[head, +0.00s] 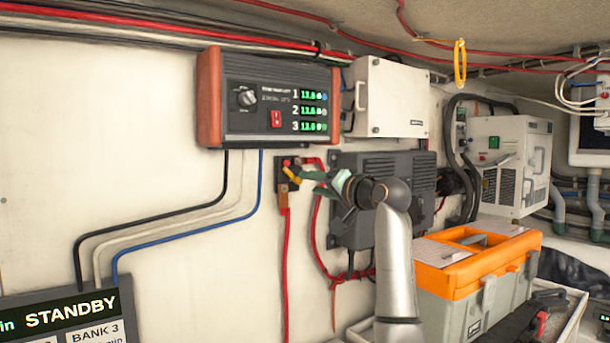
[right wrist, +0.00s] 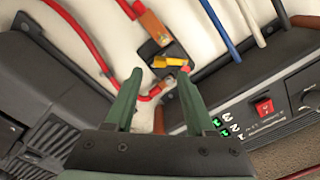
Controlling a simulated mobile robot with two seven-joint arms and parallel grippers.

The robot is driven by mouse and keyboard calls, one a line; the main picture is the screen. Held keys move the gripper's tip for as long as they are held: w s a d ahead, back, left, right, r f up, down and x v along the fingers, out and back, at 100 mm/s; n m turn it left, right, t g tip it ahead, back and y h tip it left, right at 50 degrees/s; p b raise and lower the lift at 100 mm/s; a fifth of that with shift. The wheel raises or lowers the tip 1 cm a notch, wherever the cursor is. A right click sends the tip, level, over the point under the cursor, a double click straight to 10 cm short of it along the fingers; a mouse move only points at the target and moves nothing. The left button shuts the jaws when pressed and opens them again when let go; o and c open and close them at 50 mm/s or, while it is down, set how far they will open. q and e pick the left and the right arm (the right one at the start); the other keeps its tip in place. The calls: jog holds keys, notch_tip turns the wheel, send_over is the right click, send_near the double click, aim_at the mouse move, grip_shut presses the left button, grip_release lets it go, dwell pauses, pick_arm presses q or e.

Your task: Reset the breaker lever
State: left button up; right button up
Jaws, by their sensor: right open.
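The breaker (head: 284,186) is a small black block on the white wall, with red cables on it. In the right wrist view the breaker (right wrist: 150,50) lies just past my fingertips. Its yellow lever (right wrist: 168,63) has a red part at its right end and shows between the two fingertips; I cannot tell whether either finger touches it. The yellow lever also shows in the head view (head: 291,175). My right gripper (head: 318,180) has green fingers and comes to the breaker from the right. In the right wrist view the gripper (right wrist: 160,76) is open and empty. My left gripper is out of view.
A charger panel (head: 262,100) with a knob and red switch hangs above the breaker. A dark grey finned box (head: 385,165) is close on the right. Red cables (head: 286,260) run down the wall. An orange-lidded toolbox (head: 470,265) stands lower right.

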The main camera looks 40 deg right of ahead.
aim_at(300, 181)
jog(key=shift+w+d+p, duration=0.15)
jog(key=shift+w+p, duration=0.15)
jog(key=shift+w, duration=0.7)
jog(key=shift+w+d+p, duration=0.1)
jog(key=shift+w+p, duration=0.15)
jog(key=shift+w, duration=0.7)
grip_shut()
